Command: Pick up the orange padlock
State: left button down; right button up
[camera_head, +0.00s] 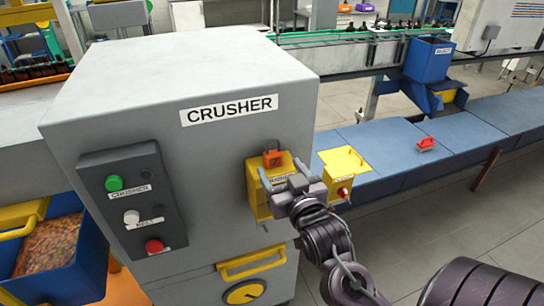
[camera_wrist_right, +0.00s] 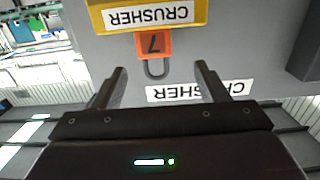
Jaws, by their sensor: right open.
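The orange padlock (camera_head: 272,159) sits at the top of a yellow box on the side of the grey crusher. In the right wrist view the padlock (camera_wrist_right: 154,44) appears upside down, with a "7" on its body and its grey shackle toward the gripper. My right gripper (camera_head: 290,178) is in front of the yellow box, close to the padlock. Its two fingers (camera_wrist_right: 160,76) are open and apart, with the padlock lined up between them but beyond the tips. Nothing is held. My left gripper is not in view.
The yellow box (camera_head: 256,200) is fixed to the crusher (camera_head: 180,75). A yellow handle (camera_head: 250,262) juts out below. A blue bench (camera_head: 390,150) bears a red object (camera_head: 426,144). Floor is clear at right.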

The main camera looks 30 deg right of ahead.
aim_at(275, 155)
jog(key=p+x, duration=0.1)
jog(key=x, duration=0.1)
jog(key=p+x, duration=0.1)
jog(key=x, duration=0.1)
jog(key=p+x, duration=0.1)
jog(key=x, duration=0.1)
jog(key=shift+w+d+r+p, duration=0.25)
jog(key=shift+w+d+p, duration=0.05)
jog(key=shift+d, duration=0.2)
jog(key=shift+w+d+f, duration=0.1)
jog(key=shift+w+f, duration=0.1)
jog(key=shift+w, duration=0.4)
jog(key=shift+s, duration=0.1)
jog(key=c, duration=1.1)
